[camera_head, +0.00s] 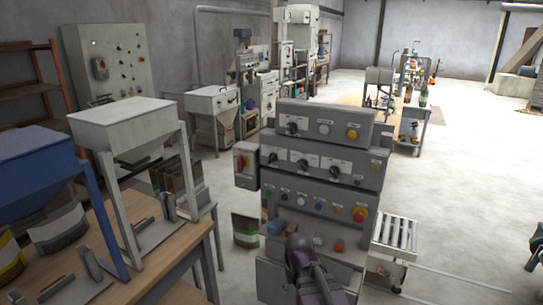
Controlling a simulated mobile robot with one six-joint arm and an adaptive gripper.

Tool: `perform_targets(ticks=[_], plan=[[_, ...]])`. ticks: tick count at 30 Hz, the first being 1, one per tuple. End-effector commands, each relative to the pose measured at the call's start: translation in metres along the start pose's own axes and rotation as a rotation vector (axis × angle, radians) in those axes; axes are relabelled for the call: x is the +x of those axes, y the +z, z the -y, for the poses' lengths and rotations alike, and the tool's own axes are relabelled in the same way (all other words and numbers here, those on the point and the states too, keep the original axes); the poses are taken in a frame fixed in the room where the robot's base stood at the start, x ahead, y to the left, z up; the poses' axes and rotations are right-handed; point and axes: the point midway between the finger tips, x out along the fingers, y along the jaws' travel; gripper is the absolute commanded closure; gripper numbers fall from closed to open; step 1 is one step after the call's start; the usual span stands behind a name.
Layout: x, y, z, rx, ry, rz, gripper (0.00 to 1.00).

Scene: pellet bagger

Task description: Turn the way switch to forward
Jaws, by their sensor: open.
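A grey stepped control console (318,180) stands in the middle of the picture. The panel below has several black rotary knobs (303,163) on white plates. The labels are too small to read, so I cannot tell which is the way switch or where it points. My dark gripper (300,245) is low in front of the console, below the knobs and apart from them. It is open; its fingertips are not clearly seen.
A lower panel has several buttons and a red emergency stop (360,214). A wooden table (180,255) with hoppers is at left, a roller stand (395,236) at right.

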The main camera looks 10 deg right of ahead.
Motion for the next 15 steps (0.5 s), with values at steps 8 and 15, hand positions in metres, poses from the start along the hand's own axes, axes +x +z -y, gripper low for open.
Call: perform_targets(ticks=[8,15], plan=[[-0.058,-0.062,0.003,0.101,-0.038,-0.085,0.47],[-0.107,-0.119,0.005,0.202,-0.084,-0.168,0.47]])
